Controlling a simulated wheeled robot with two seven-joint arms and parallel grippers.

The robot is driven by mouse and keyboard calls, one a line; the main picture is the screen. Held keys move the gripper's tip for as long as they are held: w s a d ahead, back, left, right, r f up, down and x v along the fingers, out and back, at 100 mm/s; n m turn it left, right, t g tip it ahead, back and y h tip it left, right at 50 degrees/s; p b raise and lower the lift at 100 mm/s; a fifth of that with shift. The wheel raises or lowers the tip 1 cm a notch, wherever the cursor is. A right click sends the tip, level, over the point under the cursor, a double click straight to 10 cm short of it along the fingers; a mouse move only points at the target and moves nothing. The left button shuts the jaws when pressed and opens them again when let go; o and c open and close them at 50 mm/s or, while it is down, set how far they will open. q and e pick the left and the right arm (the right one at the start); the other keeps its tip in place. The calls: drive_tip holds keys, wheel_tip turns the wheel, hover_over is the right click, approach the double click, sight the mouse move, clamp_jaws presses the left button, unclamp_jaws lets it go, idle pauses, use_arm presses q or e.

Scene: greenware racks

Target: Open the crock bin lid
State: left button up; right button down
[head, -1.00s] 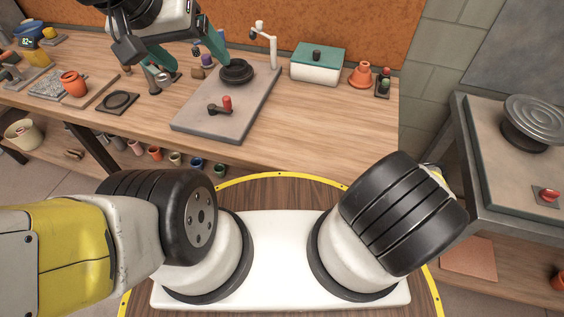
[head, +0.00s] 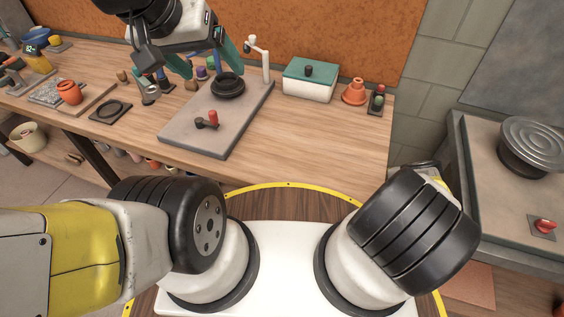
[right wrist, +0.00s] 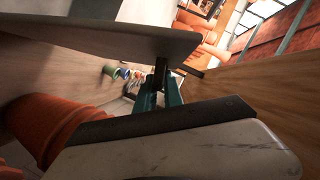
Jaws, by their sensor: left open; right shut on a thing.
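My right gripper (right wrist: 160,92) shows in the right wrist view, its teal fingers shut on a dark handle piece (right wrist: 161,72). A broad, pale, thin-edged disc (right wrist: 110,36), which looks like the crock bin lid, lies tilted against that piece. The bin's body and opening are not clearly visible. In the head view my right gripper is out of sight. My left gripper (head: 207,62) is open and empty above the grey board on the bench. Its teal fingers are apart, and the black ring part lies near them in the picture.
The grey board (head: 190,138) carries a black ring part (head: 228,86) and a red-knobbed lever (head: 212,117). A white box with a teal lid (head: 309,82) and an orange pot (head: 355,92) stand behind. Terracotta pots (right wrist: 45,122) are close by in the right wrist view. The bench front is clear.

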drive_tip(key=shift+w+d+f, duration=0.2)
drive_tip(key=shift+w, duration=0.1)
drive_tip(key=c, duration=1.6)
unclamp_jaws()
drive_tip(key=shift+o, duration=0.6)
drive_tip(key=shift+r, duration=0.1)
drive_tip(key=v, duration=0.7)
drive_tip(key=shift+d, duration=0.35)
drive_tip(key=shift+d, duration=0.1)
